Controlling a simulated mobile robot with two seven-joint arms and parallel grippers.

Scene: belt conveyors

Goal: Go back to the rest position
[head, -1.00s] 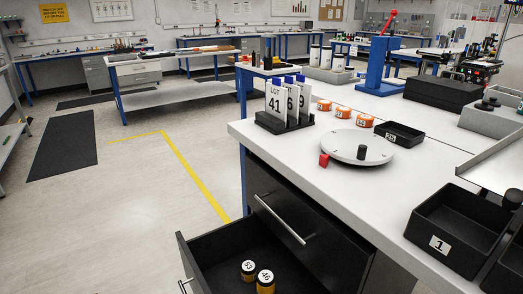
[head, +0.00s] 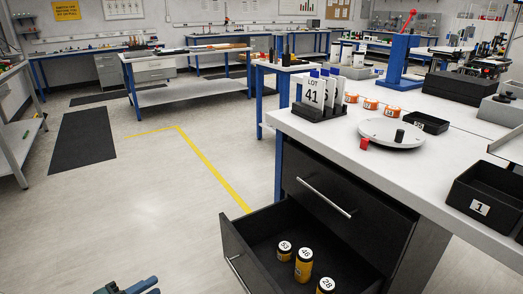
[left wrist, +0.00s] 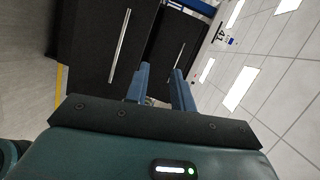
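My left gripper (head: 128,287) shows at the bottom left edge of the head view, over the floor and left of the open drawer. In the left wrist view its two blue fingers (left wrist: 162,92) stand apart with nothing visible between them, and the dark drawer fronts (left wrist: 120,45) lie beyond. The last is cut off by the frame's edge. My right gripper is in neither view.
The bench top (head: 350,150) carries a black rack (head: 320,112) with a LOT 41 card, orange-labelled pucks (head: 370,104), a round grey plate (head: 392,133), a small black tray (head: 426,122) and a bin marked 1 (head: 481,207). The floor left of the yellow line (head: 205,168) is mostly clear.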

